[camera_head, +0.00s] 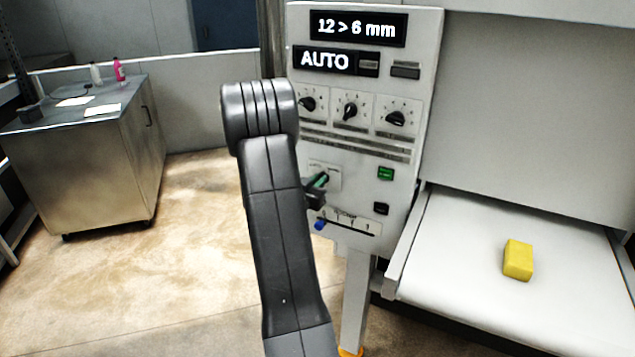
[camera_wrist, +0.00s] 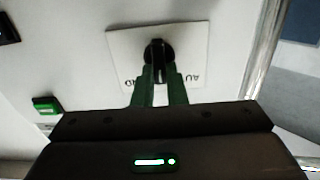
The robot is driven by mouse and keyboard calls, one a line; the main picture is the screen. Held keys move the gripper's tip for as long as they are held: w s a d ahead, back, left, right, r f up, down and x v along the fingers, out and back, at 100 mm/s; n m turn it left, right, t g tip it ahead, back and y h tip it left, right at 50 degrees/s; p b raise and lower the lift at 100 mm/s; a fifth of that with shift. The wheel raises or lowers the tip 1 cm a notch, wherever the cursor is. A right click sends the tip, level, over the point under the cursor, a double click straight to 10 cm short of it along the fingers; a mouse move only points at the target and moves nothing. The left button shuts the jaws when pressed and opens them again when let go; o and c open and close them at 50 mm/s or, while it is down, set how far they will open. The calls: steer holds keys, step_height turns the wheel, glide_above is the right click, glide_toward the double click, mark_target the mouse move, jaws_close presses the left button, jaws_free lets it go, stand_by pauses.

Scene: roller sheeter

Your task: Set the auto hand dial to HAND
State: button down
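The auto hand dial is a black round knob with a raised bar (camera_wrist: 158,52) on a white plate (camera_wrist: 120,42). The knob's bar stands upright in that view. My gripper (camera_wrist: 159,78) has its green fingers close on both sides of the bar and appears shut on it. In the head view my gripper (camera_head: 319,182) is at the dial's plate (camera_head: 325,170), and my arm hides part of it. A panel display (camera_head: 325,61) reads AUTO.
Three black dials (camera_head: 350,109) sit above on the panel. A green button (camera_head: 386,173), a black button (camera_head: 381,209) and a blue-knobbed slider (camera_head: 320,225) are nearby. A yellow block (camera_head: 518,260) lies on the white belt (camera_head: 460,250) at right. A cabinet (camera_head: 105,155) stands at left.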

steer(key=shift+f+m+b, duration=0.15)
steer(key=shift+m+b, duration=0.15)
steer(key=shift+b, duration=0.5)
steer(key=m+b, duration=0.2)
steer(key=b, duration=0.1)
steer(key=m+b, duration=0.3)
steer(key=b, duration=0.1)
steer(key=shift+s+d+b, duration=0.15)
steer(key=shift+d+b, duration=0.05)
steer(key=shift+b, duration=0.1)
steer(key=c, duration=1.5)
jaws_free()
steer(key=shift+o, duration=0.2)
